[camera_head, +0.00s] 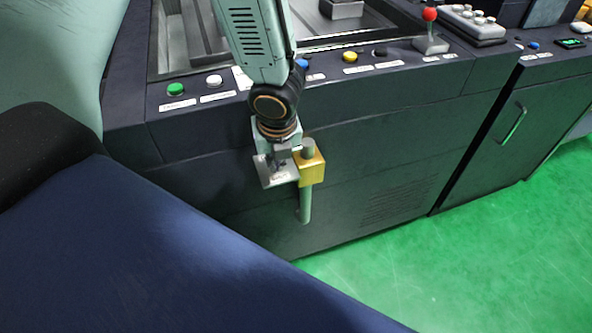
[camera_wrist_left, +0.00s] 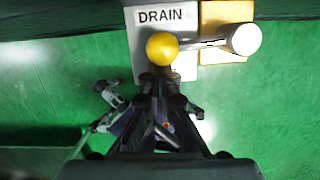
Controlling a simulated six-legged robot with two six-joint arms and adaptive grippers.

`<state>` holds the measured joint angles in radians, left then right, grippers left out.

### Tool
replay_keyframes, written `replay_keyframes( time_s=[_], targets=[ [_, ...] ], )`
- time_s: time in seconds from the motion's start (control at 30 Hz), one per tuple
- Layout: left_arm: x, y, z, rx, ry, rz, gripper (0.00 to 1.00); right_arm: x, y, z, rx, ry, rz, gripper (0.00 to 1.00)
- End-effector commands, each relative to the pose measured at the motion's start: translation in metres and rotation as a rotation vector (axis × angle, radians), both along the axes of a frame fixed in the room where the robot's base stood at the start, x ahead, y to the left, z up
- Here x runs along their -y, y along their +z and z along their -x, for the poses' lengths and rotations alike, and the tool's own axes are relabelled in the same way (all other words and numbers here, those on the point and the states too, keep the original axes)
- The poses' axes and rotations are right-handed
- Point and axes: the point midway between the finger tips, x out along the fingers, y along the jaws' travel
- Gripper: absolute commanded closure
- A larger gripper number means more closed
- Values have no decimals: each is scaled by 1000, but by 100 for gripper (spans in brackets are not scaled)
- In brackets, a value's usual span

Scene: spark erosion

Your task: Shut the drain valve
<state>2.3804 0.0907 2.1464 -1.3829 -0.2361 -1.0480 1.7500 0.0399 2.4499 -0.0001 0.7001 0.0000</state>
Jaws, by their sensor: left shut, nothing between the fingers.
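The drain valve has a brass-yellow block (camera_head: 311,169) on the front of the dark machine, with a pale pipe (camera_head: 305,207) below it. In the left wrist view a thin lever runs from a pale round hub (camera_wrist_left: 242,40) left to a yellow ball knob (camera_wrist_left: 162,48). A plate marked DRAIN (camera_wrist_left: 163,17) lies behind the knob. My left gripper (camera_head: 281,164) is shut and empty, just left of the block. In the wrist view its fingertips (camera_wrist_left: 160,82) are close to the knob; I cannot tell whether they touch. The gripper hides the knob in the head view.
The machine's top edge carries a green button (camera_head: 175,89), a white button (camera_head: 214,80) and a yellow button (camera_head: 350,57). A red-topped lever (camera_head: 430,15) stands farther right. A cabinet door handle (camera_head: 516,124) is at right. The green floor (camera_head: 480,250) is clear.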

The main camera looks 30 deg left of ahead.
Motion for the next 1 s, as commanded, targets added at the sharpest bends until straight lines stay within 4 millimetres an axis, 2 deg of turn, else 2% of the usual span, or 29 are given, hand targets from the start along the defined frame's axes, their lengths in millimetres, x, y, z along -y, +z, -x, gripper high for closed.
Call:
replay_keyframes(
  time_s=[0.73,1.0],
  targets=[
    [0,0,0,0,2,0,100,0,-1,0,0,0,0,60],
    [4,-6,0,0,3,-2,100,0,-3,0,0,0,0,60]
  ],
)
